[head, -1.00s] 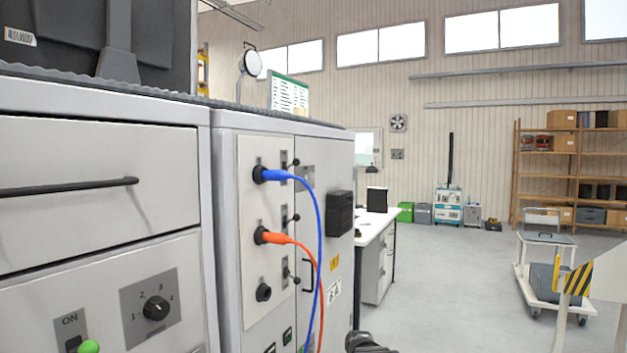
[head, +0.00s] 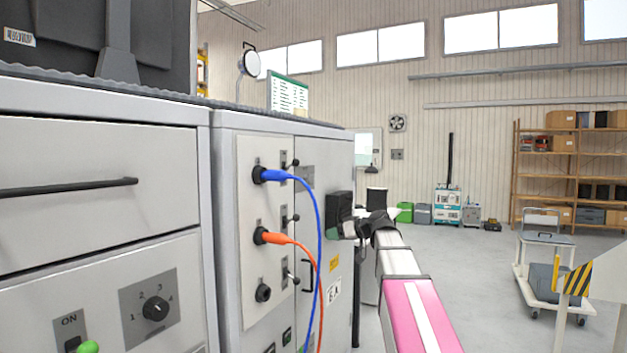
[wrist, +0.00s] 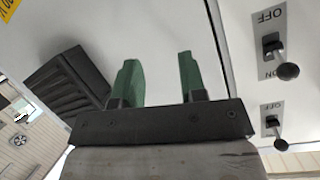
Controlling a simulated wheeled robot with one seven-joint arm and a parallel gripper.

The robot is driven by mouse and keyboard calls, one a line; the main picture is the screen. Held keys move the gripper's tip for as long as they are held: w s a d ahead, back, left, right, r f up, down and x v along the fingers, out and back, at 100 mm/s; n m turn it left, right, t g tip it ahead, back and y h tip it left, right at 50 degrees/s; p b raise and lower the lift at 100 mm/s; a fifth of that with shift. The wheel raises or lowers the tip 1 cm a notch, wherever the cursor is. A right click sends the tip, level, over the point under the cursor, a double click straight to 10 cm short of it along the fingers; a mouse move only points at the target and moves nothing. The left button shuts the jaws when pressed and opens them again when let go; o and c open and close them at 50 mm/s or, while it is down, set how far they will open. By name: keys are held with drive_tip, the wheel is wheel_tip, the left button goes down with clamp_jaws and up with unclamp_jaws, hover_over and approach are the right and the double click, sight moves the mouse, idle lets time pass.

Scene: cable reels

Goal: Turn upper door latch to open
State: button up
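The cabinet door (head: 318,150) is shut. High on it sits a small grey plate (head: 307,177), perhaps the upper latch; it is too small to tell, and I cannot make out a latch in the wrist view. My gripper (head: 338,234) is in front of the door, at the lower part of the black louvred box (head: 340,206). In the wrist view, the two green fingers (wrist: 158,80) are apart with nothing between them, over the pale door face (wrist: 150,35). The black box (wrist: 66,88) is to their left. My gripper body hides what lies below them.
A blue cable (head: 318,215) and an orange cable (head: 300,246) hang from the socket panel left of the door. Black-knobbed switches (wrist: 286,71) are right of the fingers. A black handle (head: 305,275) is lower on the door.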

sight(314, 178)
wheel_tip(314, 178, up, 20)
drive_tip(key=d+f+n+t+y, duration=0.1)
drive_tip(key=d+n+t+y, duration=0.1)
drive_tip(key=n+y, duration=0.2)
drive_tip(key=x, duration=1.1)
drive_tip(key=shift+s+r, duration=0.1)
drive_tip(key=c, duration=0.6)
